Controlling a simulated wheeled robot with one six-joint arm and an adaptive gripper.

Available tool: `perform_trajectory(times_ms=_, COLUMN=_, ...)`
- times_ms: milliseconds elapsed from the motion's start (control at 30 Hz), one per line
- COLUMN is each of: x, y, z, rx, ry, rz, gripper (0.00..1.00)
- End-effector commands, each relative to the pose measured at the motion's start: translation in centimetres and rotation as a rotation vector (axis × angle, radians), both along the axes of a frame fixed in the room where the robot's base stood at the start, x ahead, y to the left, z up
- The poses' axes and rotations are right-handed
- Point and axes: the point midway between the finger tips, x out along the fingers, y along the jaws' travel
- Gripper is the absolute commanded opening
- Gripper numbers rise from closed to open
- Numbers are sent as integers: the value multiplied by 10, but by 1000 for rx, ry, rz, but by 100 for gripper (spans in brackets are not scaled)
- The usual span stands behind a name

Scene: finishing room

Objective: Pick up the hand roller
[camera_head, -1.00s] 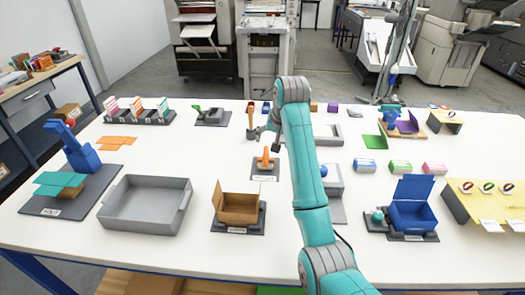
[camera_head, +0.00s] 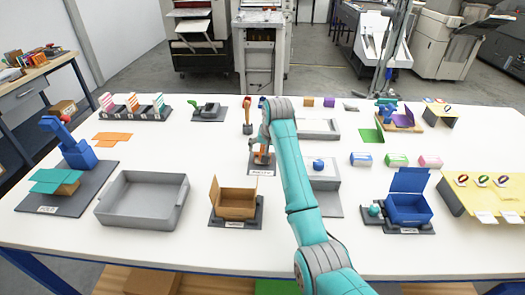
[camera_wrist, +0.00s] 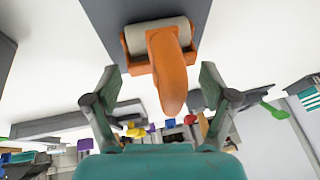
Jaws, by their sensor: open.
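The hand roller (camera_wrist: 172,68) has an orange handle and frame around a pale roller. In the wrist view its handle points down into the gap between the fingers of my gripper (camera_wrist: 158,85), which is open with one finger on each side and apart from the handle. In the head view the hand roller (camera_head: 262,158) stands on a small dark labelled base (camera_head: 258,170) near the table's middle, partly hidden by my arm. My gripper (camera_head: 262,146) is right over it there.
On the white table (camera_head: 150,160), a grey tray (camera_head: 140,205) and an open cardboard box (camera_head: 236,200) stand in front to the left. A grey block with a blue ball (camera_head: 318,164) is just right of my arm. A wooden-handled tool (camera_head: 247,112) stands behind.

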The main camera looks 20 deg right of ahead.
Motion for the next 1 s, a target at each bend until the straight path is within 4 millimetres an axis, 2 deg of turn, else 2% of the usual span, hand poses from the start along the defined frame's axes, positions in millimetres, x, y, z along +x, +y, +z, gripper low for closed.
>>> perform_trajectory(times_ms=133, x=0, y=0, z=0, rx=0, ry=0, rz=0, gripper=81)
perform_trajectory(times_ms=300, x=0, y=0, z=1, rx=0, ry=0, rz=0, gripper=39)
perform_trajectory(times_ms=367, x=0, y=0, z=0, rx=0, ry=0, rz=0, gripper=24)
perform_trajectory(times_ms=400, x=0, y=0, z=0, rx=0, ry=0, rz=0, gripper=21)
perform_trajectory(times_ms=700, x=0, y=-1, z=6, rx=0, ry=-1, rz=-1, gripper=21)
perform_trajectory(times_ms=867, x=0, y=0, z=29, rx=0, ry=-4, rz=0, gripper=21)
perform_trajectory(times_ms=1000, x=1, y=0, z=57, rx=0, ry=-4, rz=0, gripper=21)
